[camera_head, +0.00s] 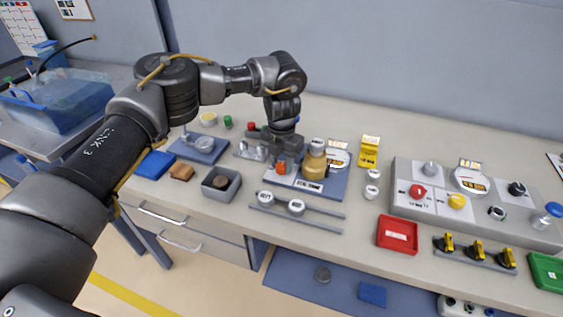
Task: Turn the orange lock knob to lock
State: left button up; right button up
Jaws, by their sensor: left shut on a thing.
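The orange lock knob (281,168) sits on a grey-and-white panel (313,187) in the middle of the bench. My left gripper (281,155) points down from above and is shut on the knob. The gripper hides the knob's upper part, and its turn angle is too small to tell. A tan, bottle-like part (315,165) stands on the same panel just right of the knob, with a round gauge (337,157) behind it. My right gripper is out of view.
A grey box (221,184) and a rail with white knobs (296,208) lie in front. A control panel (432,206) with red and yellow knobs, a red tray (397,235) and a yellow-handled valve row (475,250) stand to the right. A yellow stand (369,151) is behind.

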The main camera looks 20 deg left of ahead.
aim_at(282, 165)
pick_arm(q)
jog(key=shift+r, duration=0.1)
jog(key=o, duration=1)
jog(key=shift+r, duration=0.3)
notch_tip(282, 165, up, 10)
jog(key=shift+b, duration=0.35)
jog(key=shift+r, duration=0.1)
